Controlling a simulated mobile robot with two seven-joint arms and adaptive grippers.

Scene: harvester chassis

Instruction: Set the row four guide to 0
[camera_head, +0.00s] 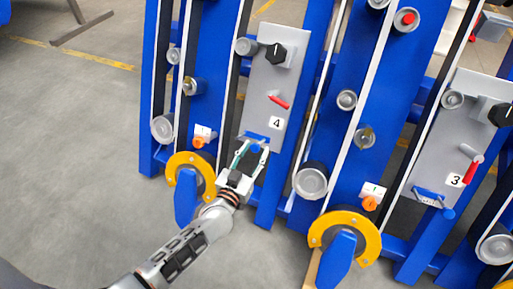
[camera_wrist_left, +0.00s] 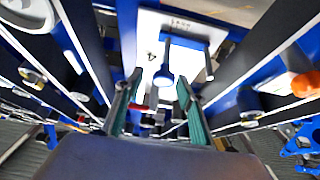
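The row four panel (camera_head: 265,75) is a grey plate marked 4. Near its lower end is a blue guide part (camera_head: 257,138), partly hidden by my left gripper (camera_head: 253,150). The left wrist view shows a blue bar with a round blue knob (camera_wrist_left: 164,76) standing out from the white-looking plate (camera_wrist_left: 150,22), which has small dark markings too blurred to read. My left gripper, also in the left wrist view (camera_wrist_left: 157,88), is open. Its two green-lined fingers point at the guide, with the knob between and beyond the tips. I cannot tell whether they touch. My right gripper is not in view.
The row four panel also carries a black knob (camera_head: 276,53) and a red lever (camera_head: 279,102). Row three's panel (camera_head: 437,150) stands at right. Blue uprights, belts, grey rollers and yellow rings (camera_head: 345,238) surround the panels. Open grey floor (camera_head: 70,150) lies at left.

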